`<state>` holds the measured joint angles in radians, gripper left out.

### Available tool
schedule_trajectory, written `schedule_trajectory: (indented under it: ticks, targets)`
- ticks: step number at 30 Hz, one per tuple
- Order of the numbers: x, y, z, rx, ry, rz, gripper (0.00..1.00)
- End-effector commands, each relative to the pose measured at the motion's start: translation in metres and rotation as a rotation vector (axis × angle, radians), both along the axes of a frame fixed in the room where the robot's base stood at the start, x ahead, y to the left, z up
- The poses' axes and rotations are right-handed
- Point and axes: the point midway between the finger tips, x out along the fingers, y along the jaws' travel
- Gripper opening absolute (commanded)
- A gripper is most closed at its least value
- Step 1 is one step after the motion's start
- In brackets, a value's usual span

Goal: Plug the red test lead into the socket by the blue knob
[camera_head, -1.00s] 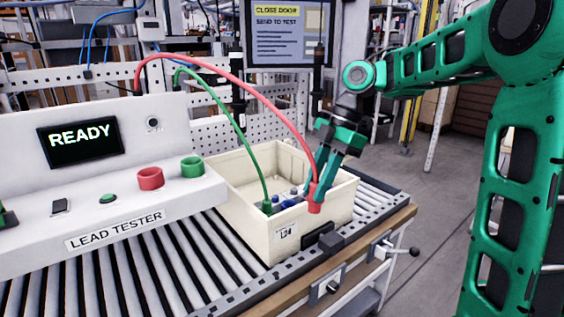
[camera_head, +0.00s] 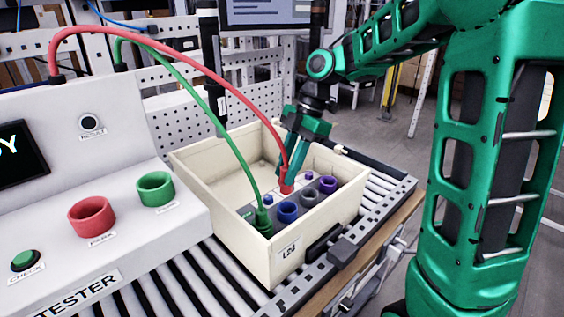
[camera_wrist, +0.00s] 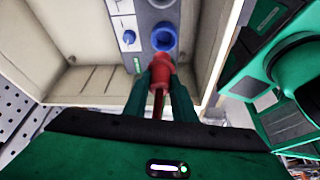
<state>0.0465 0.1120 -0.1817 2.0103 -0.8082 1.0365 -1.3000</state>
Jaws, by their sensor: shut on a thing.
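My gripper (camera_head: 286,176) is shut on the red plug (camera_head: 287,187) of the red test lead (camera_head: 215,66), inside the cream box (camera_head: 215,208). In the wrist view the red plug (camera_wrist: 160,72) sits between my fingers, close to the blue ring socket (camera_wrist: 164,37). The small blue knob (camera_wrist: 129,37) is left of that socket. In the head view the blue socket (camera_head: 287,212) and blue knob (camera_head: 268,200) are in front of the plug. The plug's tip is hidden; it looks above the panel, not in a socket.
The green lead's plug (camera_head: 263,218) stands at the panel's front-left end. A grey socket (camera_head: 308,196) and a purple socket (camera_head: 327,184) lie farther right. The box stands on rollers (camera_head: 385,190), beside the lead tester (camera_head: 120,262) with its red and green cups.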

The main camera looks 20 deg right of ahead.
Motion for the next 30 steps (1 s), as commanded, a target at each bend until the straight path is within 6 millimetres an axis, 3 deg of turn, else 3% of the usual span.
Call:
schedule_trajectory:
  ticks: [15,30]
  targets:
    - [0.0,-0.003,-0.041,0.0,0.002,-0.005,0.01]
    - [0.0,-0.003,-0.046,0.0,0.001,-0.005,0.01]
